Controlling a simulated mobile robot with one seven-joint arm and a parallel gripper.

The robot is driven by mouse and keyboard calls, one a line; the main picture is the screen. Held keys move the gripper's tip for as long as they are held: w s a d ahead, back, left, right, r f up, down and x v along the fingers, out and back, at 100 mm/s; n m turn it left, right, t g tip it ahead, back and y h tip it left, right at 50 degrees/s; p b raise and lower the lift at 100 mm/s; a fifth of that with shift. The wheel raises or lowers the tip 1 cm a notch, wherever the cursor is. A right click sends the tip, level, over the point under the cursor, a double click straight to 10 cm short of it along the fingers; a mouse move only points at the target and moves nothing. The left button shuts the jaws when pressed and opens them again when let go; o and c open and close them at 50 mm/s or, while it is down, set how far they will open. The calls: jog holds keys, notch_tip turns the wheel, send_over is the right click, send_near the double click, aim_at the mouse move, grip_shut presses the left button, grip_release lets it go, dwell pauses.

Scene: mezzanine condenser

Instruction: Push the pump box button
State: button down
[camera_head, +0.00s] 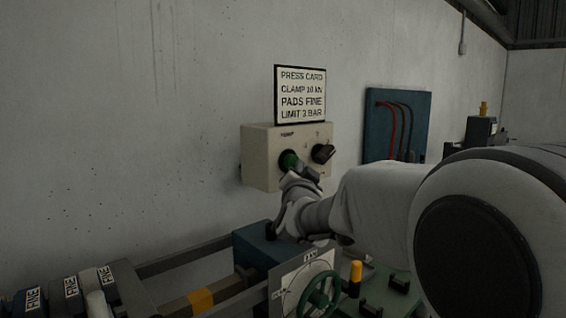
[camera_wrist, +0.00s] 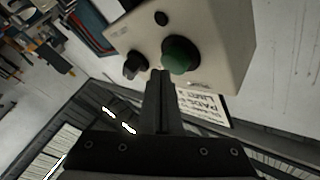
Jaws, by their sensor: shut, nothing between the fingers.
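The pump box (camera_head: 262,160) is a cream box on the wall below a printed sign. Its front carries a green button (camera_head: 288,160) at the left and a black knob (camera_head: 322,153) at the right. My gripper (camera_head: 290,178) is shut and empty, just in front of and slightly below the green button. In the wrist view the box (camera_wrist: 225,45) appears turned over, with the green button (camera_wrist: 180,55) just beyond the tips of my shut gripper (camera_wrist: 160,78). The black knob (camera_wrist: 135,64) is left of the tips there. I cannot tell whether the fingertips touch the button.
The sign (camera_head: 301,95) hangs right above the box. A blue panel with red and black hoses (camera_head: 396,125) is on the wall to the right. Below my arm stand a green handwheel (camera_head: 320,293) and a blue block (camera_head: 262,250). Bare wall lies left of the box.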

jog(key=shift+w+a, duration=0.35)
jog(key=shift+w, duration=0.1)
dwell(0.6)
jog(key=shift+s+d+b, duration=0.6)
jog(key=shift+s+b, duration=0.1)
jog(key=shift+s, duration=0.15)
jog(key=s+d+b, duration=0.3)
jog(key=s+b, duration=0.1)
jog(key=shift+s+d, duration=0.3)
jog(key=shift+s, duration=0.1)
